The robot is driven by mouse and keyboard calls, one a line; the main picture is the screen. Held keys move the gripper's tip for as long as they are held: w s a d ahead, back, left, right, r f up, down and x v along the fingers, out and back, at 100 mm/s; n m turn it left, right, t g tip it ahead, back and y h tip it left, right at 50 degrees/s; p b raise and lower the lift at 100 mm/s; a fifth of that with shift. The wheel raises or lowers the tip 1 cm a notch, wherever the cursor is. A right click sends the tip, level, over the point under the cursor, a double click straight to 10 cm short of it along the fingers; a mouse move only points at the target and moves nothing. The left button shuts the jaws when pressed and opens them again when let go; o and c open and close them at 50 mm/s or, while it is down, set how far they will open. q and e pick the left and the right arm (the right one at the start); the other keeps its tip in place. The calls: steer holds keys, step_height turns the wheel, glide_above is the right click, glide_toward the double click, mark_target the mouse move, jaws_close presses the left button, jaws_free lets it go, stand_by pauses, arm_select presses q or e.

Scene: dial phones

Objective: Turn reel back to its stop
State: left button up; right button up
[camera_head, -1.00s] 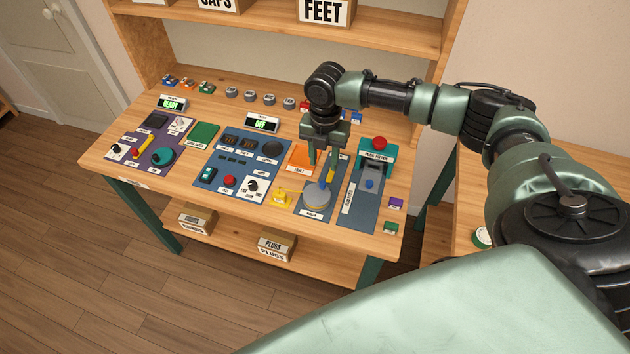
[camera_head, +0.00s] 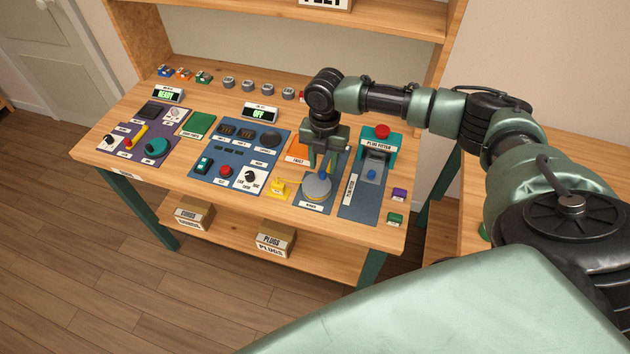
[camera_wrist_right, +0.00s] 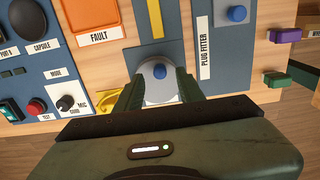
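The reel is a grey disc (camera_head: 317,188) on a blue panel at the right part of the workbench, with a yellow strip (camera_head: 333,163) behind it. In the right wrist view the reel (camera_wrist_right: 158,92) carries a blue knob (camera_wrist_right: 160,71). My right gripper (camera_head: 327,168) points down over the far side of the reel. In the right wrist view its green fingers (camera_wrist_right: 160,88) are apart, one on each side of the reel, with nothing clearly gripped. I cannot tell if they touch it. My left gripper is out of view.
The plug fitter (camera_head: 376,150) stands right of the reel. A yellow piece (camera_head: 278,187) sits close at its left, by the mode knob (camera_head: 250,176). An orange fault panel (camera_head: 298,150) lies behind. Small purple (camera_head: 399,194) and green (camera_head: 395,218) blocks sit near the right edge.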

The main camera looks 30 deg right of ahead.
mark_target(323, 172)
steer(key=shift+r+p, duration=0.1)
steer(key=shift+p, duration=0.2)
steer(key=shift+f, duration=0.25)
steer(key=shift+f+b, duration=1.05)
steer(key=shift+f, duration=0.75)
steer(key=shift+r+p, duration=0.2)
steer(key=shift+p, duration=0.3)
steer(key=c, duration=0.7)
